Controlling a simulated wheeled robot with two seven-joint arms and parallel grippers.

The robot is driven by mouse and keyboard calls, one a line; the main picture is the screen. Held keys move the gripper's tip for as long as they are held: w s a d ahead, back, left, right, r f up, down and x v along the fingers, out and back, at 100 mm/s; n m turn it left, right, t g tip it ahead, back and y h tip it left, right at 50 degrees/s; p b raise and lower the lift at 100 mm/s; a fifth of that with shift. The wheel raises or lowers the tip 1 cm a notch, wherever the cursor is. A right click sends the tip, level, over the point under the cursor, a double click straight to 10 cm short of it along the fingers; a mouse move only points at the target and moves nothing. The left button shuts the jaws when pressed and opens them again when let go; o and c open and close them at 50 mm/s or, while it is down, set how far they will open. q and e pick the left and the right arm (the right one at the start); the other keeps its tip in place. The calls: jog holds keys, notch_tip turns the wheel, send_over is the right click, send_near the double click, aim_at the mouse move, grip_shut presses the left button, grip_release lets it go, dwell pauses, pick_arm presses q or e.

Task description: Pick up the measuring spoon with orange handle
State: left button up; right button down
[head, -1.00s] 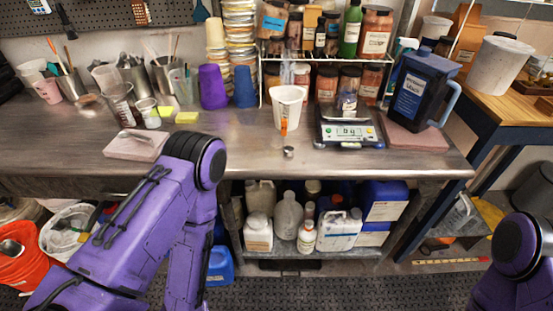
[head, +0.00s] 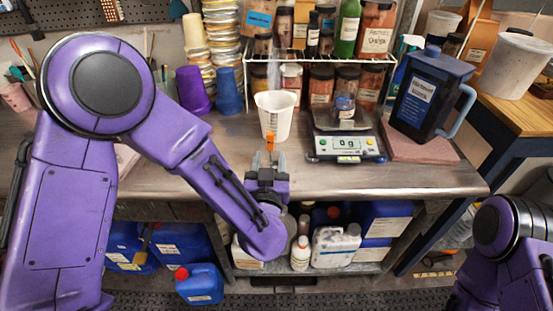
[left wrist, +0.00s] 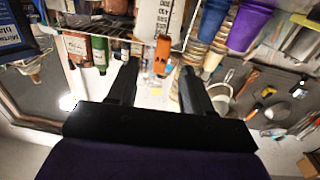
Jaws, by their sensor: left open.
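The measuring spoon shows its orange handle (head: 271,142), upright in front of the white cup (head: 274,117) on the steel table. Its lower part is hidden behind my gripper. My left gripper (head: 268,161) is open, with its fingers pointing at the handle from the near side. In the left wrist view the orange handle (left wrist: 161,54) appears between and just beyond the two spread fingertips (left wrist: 160,67). I cannot tell whether it lies between the fingers in depth. My right gripper is out of view; only part of that arm shows at the lower right.
A scale (head: 346,147) reading 0 g stands right of the cup. A dark blue jug (head: 425,95) stands on a reddish slab (head: 419,146) farther right. A wire rack (head: 318,55) with jars is behind. Purple (head: 193,90) and blue cups (head: 229,92) stand left. The table front right is clear.

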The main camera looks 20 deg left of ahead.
aim_at(270, 145)
pick_arm(q)
jog(key=shift+w+a+r, duration=0.1)
jog(key=shift+w+a, duration=0.1)
jog(key=shift+w, duration=0.2)
jog(key=x, duration=0.2)
jog(key=p+x, duration=0.1)
jog(key=x, duration=0.1)
jog(key=p+x, duration=0.1)
jog(key=x, duration=0.1)
jog(key=shift+w+f, duration=0.1)
jog(key=shift+f, duration=0.25)
jog(key=shift+a, duration=0.15)
grip_shut()
jog(key=shift+r, duration=0.15)
